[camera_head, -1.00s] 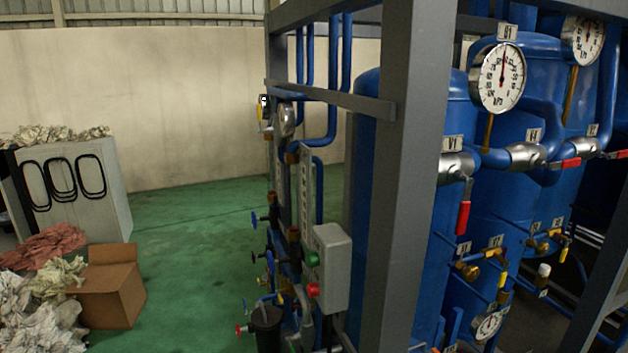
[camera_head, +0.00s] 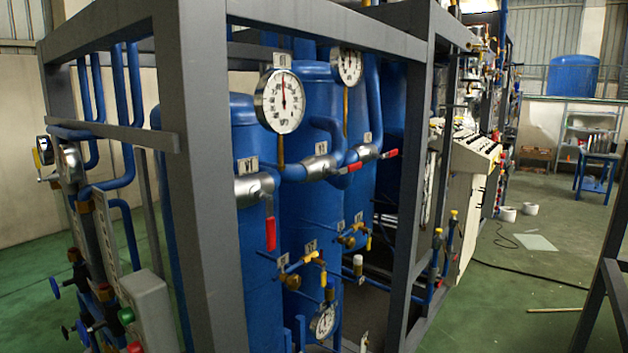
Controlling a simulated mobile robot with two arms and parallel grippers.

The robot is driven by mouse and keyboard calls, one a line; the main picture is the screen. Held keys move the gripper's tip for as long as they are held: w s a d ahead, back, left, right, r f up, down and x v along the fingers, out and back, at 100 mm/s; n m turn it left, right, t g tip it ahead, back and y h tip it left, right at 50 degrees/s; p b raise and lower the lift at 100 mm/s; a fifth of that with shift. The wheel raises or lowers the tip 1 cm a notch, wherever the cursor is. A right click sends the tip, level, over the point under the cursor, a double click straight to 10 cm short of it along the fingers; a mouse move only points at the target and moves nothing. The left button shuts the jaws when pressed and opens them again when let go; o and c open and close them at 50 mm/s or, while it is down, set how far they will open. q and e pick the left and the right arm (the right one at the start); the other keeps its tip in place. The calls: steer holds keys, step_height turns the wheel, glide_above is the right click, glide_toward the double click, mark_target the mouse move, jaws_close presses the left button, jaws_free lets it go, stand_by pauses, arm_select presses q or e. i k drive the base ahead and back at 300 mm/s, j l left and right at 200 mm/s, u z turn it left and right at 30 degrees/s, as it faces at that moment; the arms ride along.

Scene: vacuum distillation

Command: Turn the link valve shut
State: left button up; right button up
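Several valves with red lever handles sit on the blue vessels in the middle. A silver valve labelled V1 (camera_head: 254,187) has its red handle (camera_head: 270,233) hanging straight down. To its right, a second silver valve (camera_head: 317,168) has its red handle (camera_head: 349,168) pointing right, along the pipe. A third silver valve (camera_head: 369,152) further right also has its red handle (camera_head: 390,154) pointing right. I cannot read which of these is the link valve. Neither of my grippers is in view.
A grey steel frame post (camera_head: 205,190) stands before the vessels. A round dial gauge (camera_head: 280,101) hangs above the valves. A grey control box (camera_head: 149,313) with buttons is at lower left. Green floor lies open at right, with a cable (camera_head: 520,268) and a white sheet (camera_head: 535,243).

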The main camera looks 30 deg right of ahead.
mark_target(351, 167)
steer(key=z, duration=1.1)
